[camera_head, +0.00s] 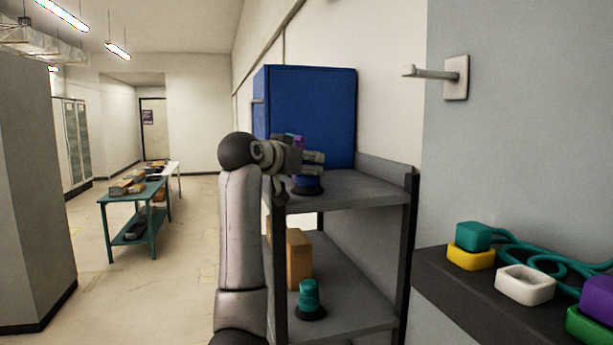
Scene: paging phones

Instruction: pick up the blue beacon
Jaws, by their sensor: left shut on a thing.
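A blue beacon (306,180) with a dark round base is upright on the top shelf of the grey rack (375,190). My left gripper (316,163) reaches over this shelf from the left and is shut on the blue beacon. The gripper hides most of the beacon's upper part. A small purple patch (297,140) shows just behind the gripper; I cannot tell what it belongs to. My right gripper is not in view.
A teal beacon (309,294) and a cardboard box (299,257) are on the lower shelf. A blue cabinet (312,105) stands behind the rack. Coloured blocks, including a white one (524,286), lie on the right ledge. A teal table (140,198) stands far left.

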